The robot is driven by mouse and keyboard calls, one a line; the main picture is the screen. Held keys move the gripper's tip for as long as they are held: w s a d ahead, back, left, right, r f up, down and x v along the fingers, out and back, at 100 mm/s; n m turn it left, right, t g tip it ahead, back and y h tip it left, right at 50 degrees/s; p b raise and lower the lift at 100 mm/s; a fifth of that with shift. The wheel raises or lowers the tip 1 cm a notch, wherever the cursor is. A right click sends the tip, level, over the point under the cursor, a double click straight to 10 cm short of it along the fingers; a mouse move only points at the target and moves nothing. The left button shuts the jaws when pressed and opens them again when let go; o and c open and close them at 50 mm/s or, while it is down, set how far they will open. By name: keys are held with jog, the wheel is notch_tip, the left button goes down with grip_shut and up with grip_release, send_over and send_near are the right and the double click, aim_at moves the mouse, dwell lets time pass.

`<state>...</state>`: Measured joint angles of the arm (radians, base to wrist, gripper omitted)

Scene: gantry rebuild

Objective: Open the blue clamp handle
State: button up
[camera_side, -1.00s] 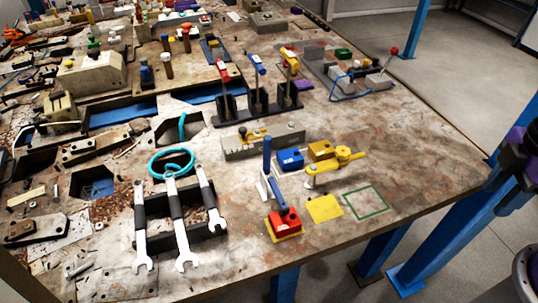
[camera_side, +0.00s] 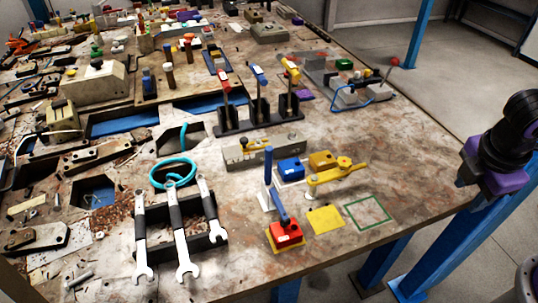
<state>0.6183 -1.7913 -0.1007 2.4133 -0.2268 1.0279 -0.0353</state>
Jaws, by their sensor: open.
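A toggle clamp with an upright blue handle (camera_side: 268,164) stands near the front of the workbench. Its blue arm (camera_side: 279,205) slopes down onto a red block (camera_side: 286,234) that sits on a yellow patch. A second blue handle (camera_side: 259,74), beside a red one (camera_side: 225,78) and a yellow one (camera_side: 291,68), stands upright in a black rack further back. My gripper (camera_side: 467,172), black and purple, is at the right side of the picture, beyond the bench's right edge and far from both blue handles. It is open and touches nothing; its fingers are small and dark here.
A yellow clamp (camera_side: 335,172), a blue block (camera_side: 290,169) and a yellow block (camera_side: 322,160) stand right of the near blue handle. Wrenches (camera_side: 178,230) lie left of it. A green square outline (camera_side: 367,213) is empty. The bench's right side is mostly clear.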

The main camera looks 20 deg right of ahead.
jog(key=w+a+f+n+t+h, duration=0.1)
jog(key=w+a+n+t+h, duration=0.35)
jog(key=w+a, duration=0.25)
jog(key=n+t+y, duration=0.4)
jog(key=n+t, duration=0.8)
jog(key=n, duration=0.2)
send_near(269, 157)
jog(key=w, duration=0.3)
jog(key=w+d, duration=0.1)
jog(key=w, duration=0.3)
jog(key=w+d, duration=0.1)
jog(key=w, duration=0.2)
jog(key=shift+w, duration=0.4)
grip_shut()
